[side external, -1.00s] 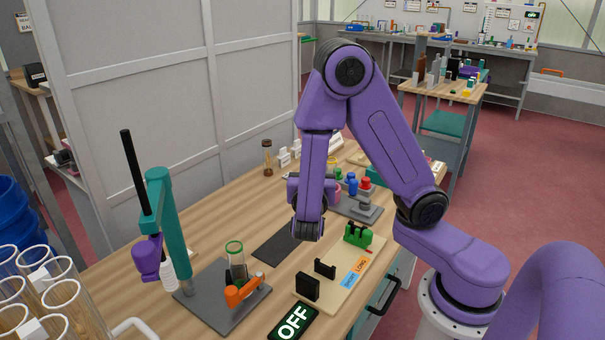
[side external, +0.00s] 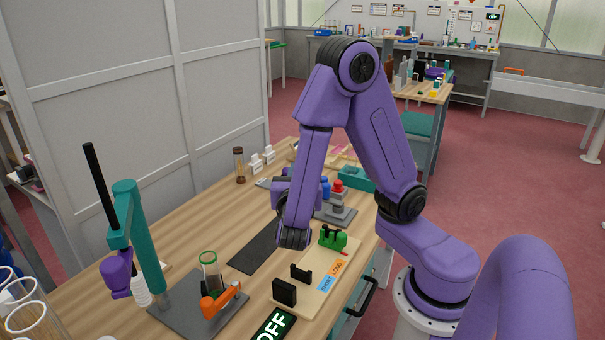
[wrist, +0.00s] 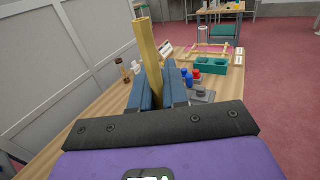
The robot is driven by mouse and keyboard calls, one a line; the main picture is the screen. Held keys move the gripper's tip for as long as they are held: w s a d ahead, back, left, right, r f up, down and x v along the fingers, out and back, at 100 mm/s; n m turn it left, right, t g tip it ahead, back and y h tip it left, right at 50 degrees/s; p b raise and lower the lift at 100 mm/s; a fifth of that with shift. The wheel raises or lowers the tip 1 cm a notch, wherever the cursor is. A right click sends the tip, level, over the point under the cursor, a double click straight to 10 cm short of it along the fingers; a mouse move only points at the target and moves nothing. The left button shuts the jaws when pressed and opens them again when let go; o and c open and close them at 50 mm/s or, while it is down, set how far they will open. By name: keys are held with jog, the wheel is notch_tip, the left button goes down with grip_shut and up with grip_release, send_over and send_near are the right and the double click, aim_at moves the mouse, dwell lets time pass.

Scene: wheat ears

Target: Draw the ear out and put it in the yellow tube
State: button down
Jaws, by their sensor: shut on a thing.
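My gripper (wrist: 160,90) is shut on a long tan-yellow piece, which I take to be the ear (wrist: 149,55). In the wrist view it stands up between the two blue-grey fingers, leaning slightly left, with its lower part hidden. In the side view my gripper (side external: 293,238) hangs over the bench, near the dark mat; the piece it holds cannot be made out there. I cannot pick out a yellow tube with certainty in either view.
A clear green-rimmed tube (side external: 209,270) stands by an orange clamp (side external: 221,300) on a grey plate (side external: 178,310). A teal stand (side external: 148,240) is at left. A pale board (side external: 312,290) with black and green holders lies at right. A red-topped device (side external: 337,200) stands behind.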

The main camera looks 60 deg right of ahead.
jog(key=w+d+r+m+g+h, duration=0.2)
jog(key=w+d+m+g, duration=0.15)
jog(key=w+d, duration=1)
jog(key=w+d+r+g, duration=0.1)
jog(key=d+r, duration=0.2)
jog(key=d, duration=0.3)
jog(key=w+d+r+m+g, duration=0.1)
jog(key=d+r+g, duration=0.1)
jog(key=d, duration=0.5)
jog(key=w+d+r+m+g, duration=0.1)
jog(key=d+r+g, duration=0.1)
jog(key=d+r, duration=0.2)
jog(key=d, duration=0.3)
jog(key=shift+w+r, duration=0.15)
jog(key=shift+w, duration=0.2)
